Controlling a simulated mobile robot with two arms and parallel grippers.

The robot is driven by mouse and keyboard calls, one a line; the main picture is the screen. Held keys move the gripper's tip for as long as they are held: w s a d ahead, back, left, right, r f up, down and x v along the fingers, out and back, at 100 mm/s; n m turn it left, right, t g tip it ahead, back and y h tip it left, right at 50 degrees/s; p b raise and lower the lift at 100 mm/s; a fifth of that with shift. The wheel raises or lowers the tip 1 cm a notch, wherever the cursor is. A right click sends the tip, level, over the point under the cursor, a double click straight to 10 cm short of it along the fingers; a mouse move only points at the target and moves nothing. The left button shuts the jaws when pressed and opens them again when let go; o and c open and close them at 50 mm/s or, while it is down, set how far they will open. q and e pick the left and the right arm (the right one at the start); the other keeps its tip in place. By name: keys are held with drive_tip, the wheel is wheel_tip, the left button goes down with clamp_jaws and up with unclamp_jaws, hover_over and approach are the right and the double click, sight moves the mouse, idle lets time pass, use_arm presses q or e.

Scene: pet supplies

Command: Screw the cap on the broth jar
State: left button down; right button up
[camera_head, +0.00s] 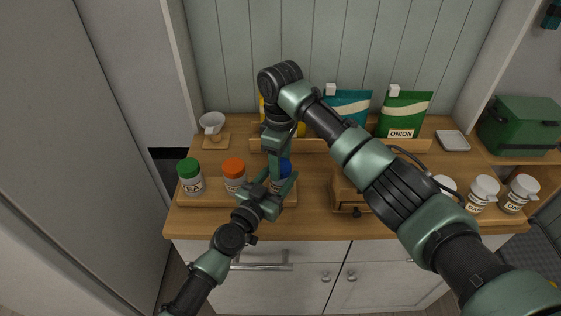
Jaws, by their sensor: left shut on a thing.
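A blue cap (285,168) shows at the middle of the counter, on or just above a jar that is mostly hidden behind my grippers. My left gripper (281,187) reaches in from the lower left and is shut around this jar, low on its body. My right gripper (278,163) points straight down from above, at the blue cap. Its fingertips are partly hidden, so I cannot tell whether they grip the cap. I cannot read this jar's label or see whether the cap sits level on its rim.
A green-capped jar (190,177) and an orange-capped jar (234,175) stand to the left on a wooden tray (212,200). A wooden box (349,202) is to the right. White-capped jars (482,194) stand at the far right. Bags, including a green one (404,113), line the back.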

drive_tip(key=shift+m, duration=1)
drive_tip(key=shift+c, duration=0.4)
use_arm(q)
drive_tip(key=shift+f, duration=0.1)
use_arm(e)
drive_tip(key=o, duration=1.6)
drive_tip(key=shift+o, duration=0.2)
drive_tip(key=shift+r, duration=0.1)
wheel_tip(320, 180, up, 12)
use_arm(q)
drive_tip(key=shift+c, duration=2.4)
unclamp_jaws()
